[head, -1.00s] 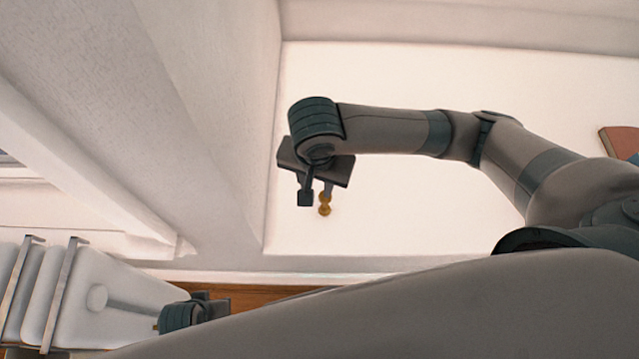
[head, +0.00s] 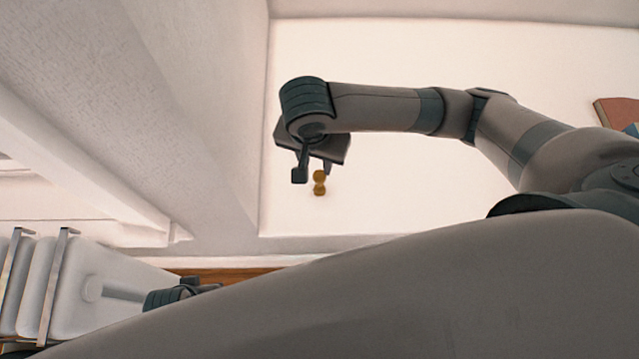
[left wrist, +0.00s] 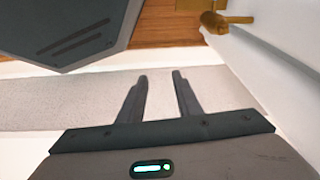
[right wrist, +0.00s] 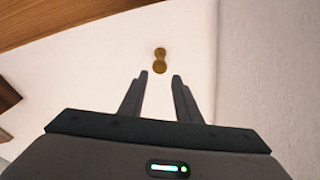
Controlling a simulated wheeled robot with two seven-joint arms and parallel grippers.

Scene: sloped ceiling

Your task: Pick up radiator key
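The radiator key (head: 319,183) is a small brass-coloured piece on the white surface below my right gripper in the head view. In the right wrist view the key (right wrist: 160,61) lies just beyond the fingertips, between their lines. My right gripper (head: 312,174) is open and empty; its two fingers stand apart in the right wrist view (right wrist: 160,75). My left gripper (left wrist: 160,76) is open with nothing between its fingers. It is mostly hidden by my arm in the head view.
A reddish-brown book-like object (head: 615,112) lies on the white surface at far right. A brass handle (left wrist: 222,20) shows on a white panel in the left wrist view. A pale wall (right wrist: 270,80) stands close to the right gripper's right side. White surface around the key is clear.

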